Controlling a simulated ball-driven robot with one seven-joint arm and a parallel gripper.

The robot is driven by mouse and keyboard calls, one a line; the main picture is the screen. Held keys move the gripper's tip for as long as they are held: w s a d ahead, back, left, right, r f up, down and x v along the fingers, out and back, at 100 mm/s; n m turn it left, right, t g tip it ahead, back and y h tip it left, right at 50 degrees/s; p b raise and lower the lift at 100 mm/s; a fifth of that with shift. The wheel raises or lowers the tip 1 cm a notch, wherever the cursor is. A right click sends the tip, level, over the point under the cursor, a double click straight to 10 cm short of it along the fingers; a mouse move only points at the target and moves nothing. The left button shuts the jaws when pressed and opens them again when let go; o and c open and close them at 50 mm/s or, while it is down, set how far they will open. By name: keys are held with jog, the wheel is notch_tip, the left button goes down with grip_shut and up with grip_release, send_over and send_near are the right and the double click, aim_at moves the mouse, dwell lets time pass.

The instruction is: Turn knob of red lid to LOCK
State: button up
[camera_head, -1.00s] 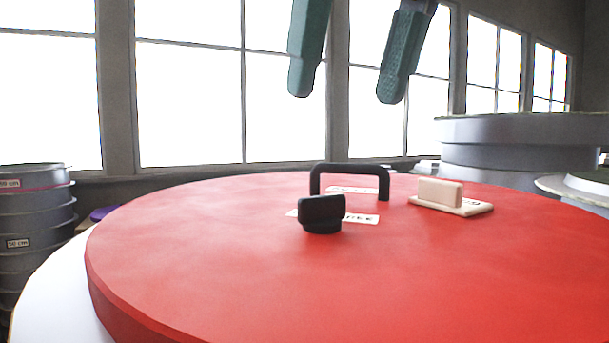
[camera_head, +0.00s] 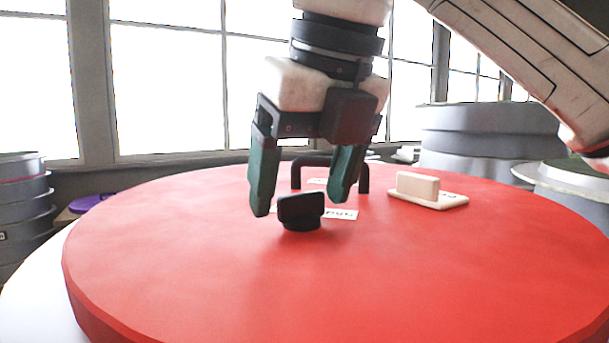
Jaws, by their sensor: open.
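The red lid (camera_head: 400,270) is a wide round disc on a white body. A black knob (camera_head: 300,212) with an upright grip stands near the middle of the lid. White labels with dark lettering (camera_head: 341,214) lie beside it, partly hidden; I cannot read which word the knob points to. My gripper (camera_head: 302,208) points down over the lid with its green fingers open. One finger is left of the knob and the other is right of it, slightly above the lid. I cannot tell whether either finger touches the knob.
A black bar handle (camera_head: 364,176) stands behind the knob, partly hidden by my gripper. A cream block on a labelled plate (camera_head: 420,188) sits to the right on the lid. Grey round moulds stand at the left (camera_head: 20,205) and the right (camera_head: 490,140). The lid's front is clear.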

jog(key=shift+c, duration=0.3)
jog(key=c, duration=1)
jog(key=shift+n, duration=0.4)
jog(key=n+g+y, duration=0.1)
jog(key=n, duration=0.2)
jog(key=shift+w+d+n, duration=0.1)
jog(key=shift+n, duration=0.2)
jog(key=n+g+y, duration=0.1)
jog(key=n+g, duration=0.1)
jog(key=n, duration=0.2)
jog(key=shift+w+n, duration=0.1)
jog(key=shift+n, duration=0.2)
jog(key=n+g, duration=0.1)
jog(key=n, duration=0.3)
jog(key=shift+w+n+g, duration=0.1)
jog(key=shift+n+g, duration=0.2)
jog(key=shift+g, duration=0.1)
jog(key=shift+w+n+g+h, duration=0.1)
jog(key=shift+n+g+h, duration=0.4)
jog(key=shift+n, duration=1.4)
